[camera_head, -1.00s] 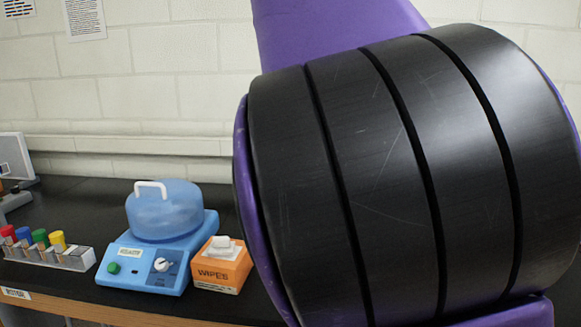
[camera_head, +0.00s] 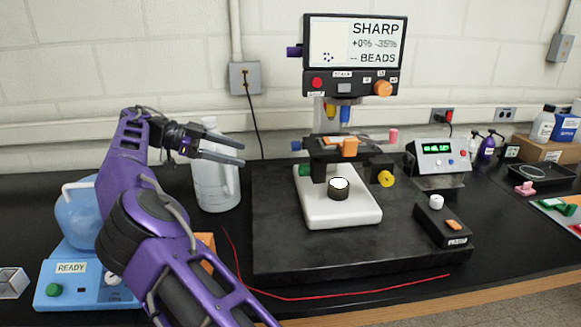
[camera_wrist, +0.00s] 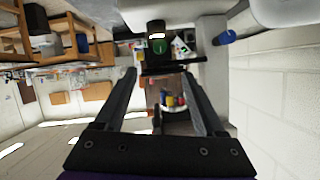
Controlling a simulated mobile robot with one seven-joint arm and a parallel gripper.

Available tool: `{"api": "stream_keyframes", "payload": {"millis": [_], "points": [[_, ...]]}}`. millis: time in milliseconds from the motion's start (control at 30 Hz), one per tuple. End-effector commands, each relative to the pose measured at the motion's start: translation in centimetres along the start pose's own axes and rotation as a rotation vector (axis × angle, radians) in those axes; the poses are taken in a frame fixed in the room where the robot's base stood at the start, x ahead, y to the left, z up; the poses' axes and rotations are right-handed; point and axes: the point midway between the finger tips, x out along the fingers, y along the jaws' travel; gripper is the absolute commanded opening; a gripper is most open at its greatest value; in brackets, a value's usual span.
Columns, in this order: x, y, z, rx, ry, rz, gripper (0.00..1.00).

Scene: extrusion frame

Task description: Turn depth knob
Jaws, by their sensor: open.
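A microscope-like instrument has a screen (camera_head: 355,42) on top reading "SHARP" and "BEADS". It carries several knobs: an orange knob (camera_head: 383,88) below the screen, a yellow knob (camera_head: 386,178) at lower right, a green knob (camera_head: 305,170) at lower left and a blue knob (camera_head: 297,146) above it. I cannot tell which is the depth knob. My gripper (camera_head: 243,154) is open and empty, left of the instrument and apart from it, its fingers pointing right. In the wrist view my gripper (camera_wrist: 160,74) also shows open, with a green round part (camera_wrist: 158,46) beyond the fingertips.
A white jug (camera_head: 216,185) stands just behind and below my gripper. A blue device (camera_head: 75,285) is at lower left, partly hidden by my arm. A small black control box (camera_head: 443,222) sits at the platform's right. A red cord (camera_head: 330,297) lies along the front.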

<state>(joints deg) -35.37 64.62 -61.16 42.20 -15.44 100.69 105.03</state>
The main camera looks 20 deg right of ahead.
Motion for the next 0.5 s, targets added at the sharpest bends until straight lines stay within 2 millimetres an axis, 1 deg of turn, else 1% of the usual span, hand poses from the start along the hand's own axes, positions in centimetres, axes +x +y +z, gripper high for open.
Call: {"api": "stream_keyframes", "payload": {"millis": [167,367,500], "points": [[2.2,0.1,0.0,-0.002,0.0,0.001,0.72],[6.1,0.1,-0.1,-0.002,0.001,0.003,0.72],[9.2,0.1,-0.1,-0.002,0.002,0.002,0.72]]}}
